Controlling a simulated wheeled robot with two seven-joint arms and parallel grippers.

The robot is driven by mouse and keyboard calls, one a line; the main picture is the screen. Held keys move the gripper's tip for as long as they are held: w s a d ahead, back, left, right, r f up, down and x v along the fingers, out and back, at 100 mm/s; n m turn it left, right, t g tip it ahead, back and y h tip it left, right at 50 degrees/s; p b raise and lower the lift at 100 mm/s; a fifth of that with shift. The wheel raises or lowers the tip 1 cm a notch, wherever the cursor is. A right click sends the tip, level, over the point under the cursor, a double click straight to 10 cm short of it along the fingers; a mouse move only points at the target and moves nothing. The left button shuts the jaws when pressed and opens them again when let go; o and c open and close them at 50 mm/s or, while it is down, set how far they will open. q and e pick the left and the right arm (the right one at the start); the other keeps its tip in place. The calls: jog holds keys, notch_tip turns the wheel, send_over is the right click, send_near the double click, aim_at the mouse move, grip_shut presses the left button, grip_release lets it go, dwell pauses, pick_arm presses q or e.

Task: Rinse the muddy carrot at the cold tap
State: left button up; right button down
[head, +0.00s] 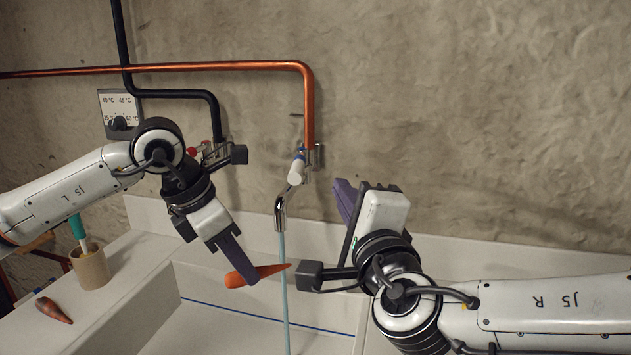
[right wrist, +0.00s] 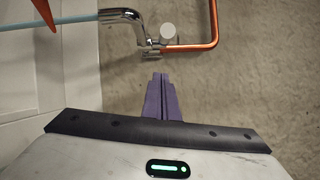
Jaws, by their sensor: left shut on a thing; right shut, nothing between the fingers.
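An orange carrot (head: 273,270) is held by my left gripper (head: 250,276), which is shut on it. Its visible surface looks mostly clean orange, and its thin end points right. That end overlaps the water stream (head: 284,310) in the head view. The carrot (right wrist: 46,14) also crosses the stream (right wrist: 70,19) in the right wrist view. The water runs from a chrome spout (head: 280,212) below a white tap handle with blue (head: 296,172). My right gripper (head: 342,187) is shut and empty, right of the tap. Its purple fingers (right wrist: 158,78) are together in the right wrist view.
A brownish carrot (head: 54,310) lies on the left ledge near a tan cup (head: 91,268) holding a teal-handled tool (head: 77,227). A red-handled tap (head: 199,148) is behind my left arm. A copper pipe (head: 309,105) runs down the wall. The sink (head: 225,325) lies below.

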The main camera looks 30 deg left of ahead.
aim_at(299, 169)
jog(key=shift+a+r, duration=0.25)
jog(key=shift+a, duration=1.05)
jog(key=shift+a+r, duration=0.2)
jog(key=shift+a, duration=1.1)
jog(key=shift+s+a, duration=0.5)
jog(key=shift+a, duration=0.1)
